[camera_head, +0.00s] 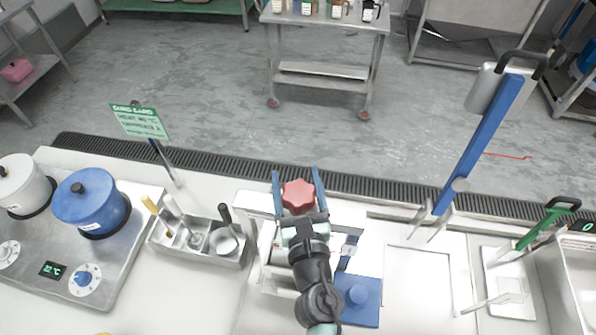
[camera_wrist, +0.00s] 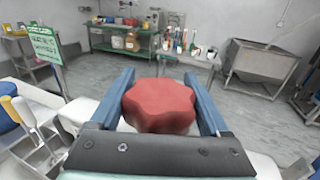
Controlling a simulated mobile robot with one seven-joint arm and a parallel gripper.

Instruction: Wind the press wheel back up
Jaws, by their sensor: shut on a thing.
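The press wheel is a red, lobed knob (camera_head: 298,196). It also shows large in the middle of the wrist view (camera_wrist: 160,104). My gripper (camera_head: 296,182) reaches over the counter from the front, with its two blue fingers on either side of the wheel. In the wrist view my gripper (camera_wrist: 164,92) has one finger along the left rim and one along the right rim, shut on the wheel. The press below the wheel is mostly hidden by my arm. A blue block with a round knob (camera_head: 358,296) stands to the right of my arm.
A metal caddy of tools (camera_head: 198,242) stands left of my arm. A blue pot (camera_head: 90,203) sits on the hotplate further left. A tall blue lever (camera_head: 480,145) rises at the right. A green sign (camera_head: 140,122) stands at the back edge.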

